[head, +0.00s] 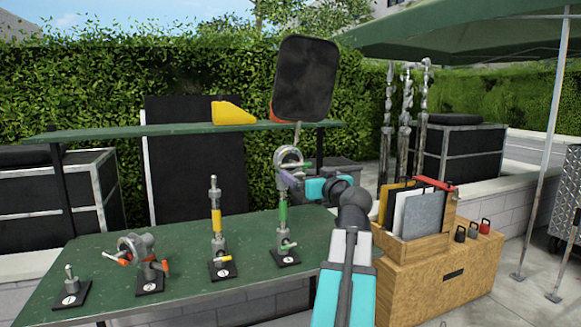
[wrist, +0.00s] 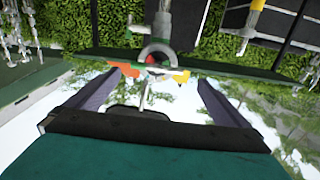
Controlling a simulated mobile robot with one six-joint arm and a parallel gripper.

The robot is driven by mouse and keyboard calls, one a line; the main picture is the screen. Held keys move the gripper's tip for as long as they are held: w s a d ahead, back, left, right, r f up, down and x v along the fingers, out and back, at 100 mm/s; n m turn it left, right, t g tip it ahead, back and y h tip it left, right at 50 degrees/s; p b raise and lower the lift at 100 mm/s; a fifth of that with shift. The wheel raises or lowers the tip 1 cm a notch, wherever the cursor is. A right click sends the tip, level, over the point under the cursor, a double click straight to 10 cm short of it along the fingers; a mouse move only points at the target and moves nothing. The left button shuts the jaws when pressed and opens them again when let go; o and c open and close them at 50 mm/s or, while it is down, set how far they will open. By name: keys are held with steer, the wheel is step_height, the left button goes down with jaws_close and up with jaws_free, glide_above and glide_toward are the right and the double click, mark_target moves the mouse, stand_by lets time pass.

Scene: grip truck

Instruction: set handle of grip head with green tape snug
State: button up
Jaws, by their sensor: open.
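The stand with green tape (head: 283,214) stands upright at the right of the green table. A grey grip head (head: 289,157) sits on its top, with a black panel (head: 305,78) on a rod above it. My gripper (head: 288,181) is right beside this head, partly covering it, so its handle is hard to make out there.
A stand with yellow tape (head: 217,222), a grip head with orange handles (head: 139,254) and a short stub (head: 71,287) stand to the left on the table (head: 190,255). A shelf (head: 160,131) runs behind. A wooden crate (head: 430,270) stands at the right.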

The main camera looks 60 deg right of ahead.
mark_target(291, 164)
steer(key=shift+d, duration=0.2)
steer(key=p+x, duration=0.2)
steer(key=x, duration=1.1)
steer(key=shift+w+d, duration=0.15)
steer(key=shift+w, duration=0.1)
